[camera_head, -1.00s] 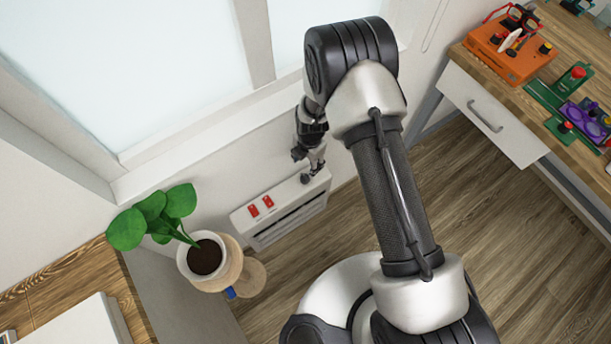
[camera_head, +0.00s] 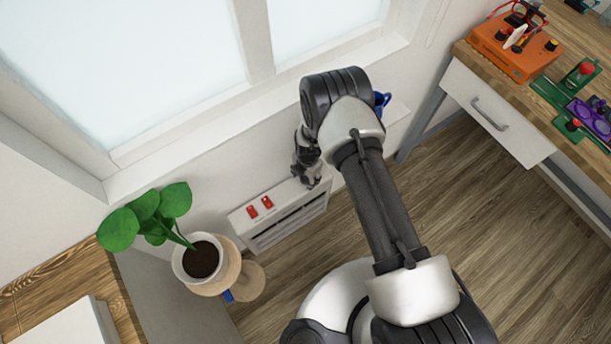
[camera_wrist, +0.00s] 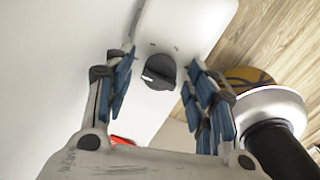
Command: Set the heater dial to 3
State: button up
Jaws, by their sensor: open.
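The white heater (camera_head: 290,222) stands low against the wall under the window. Its black round dial (camera_wrist: 159,72) shows in the wrist view, with a white pointer mark toward the picture's left. The small marks around the dial are too small to read. My gripper (camera_head: 313,184) is at the heater's right end in the head view and hides the dial there. In the wrist view my gripper (camera_wrist: 160,60) is open, with its blue-padded fingers to the left and right of the dial. I cannot tell whether either finger touches it.
A potted plant (camera_head: 203,262) stands left of the heater. A blue object (camera_head: 382,101) is partly hidden behind my arm near the windowsill. A wooden workbench (camera_head: 480,50) is at right.

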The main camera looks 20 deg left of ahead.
jog(key=shift+c, duration=0.5)
jog(key=c, duration=1)
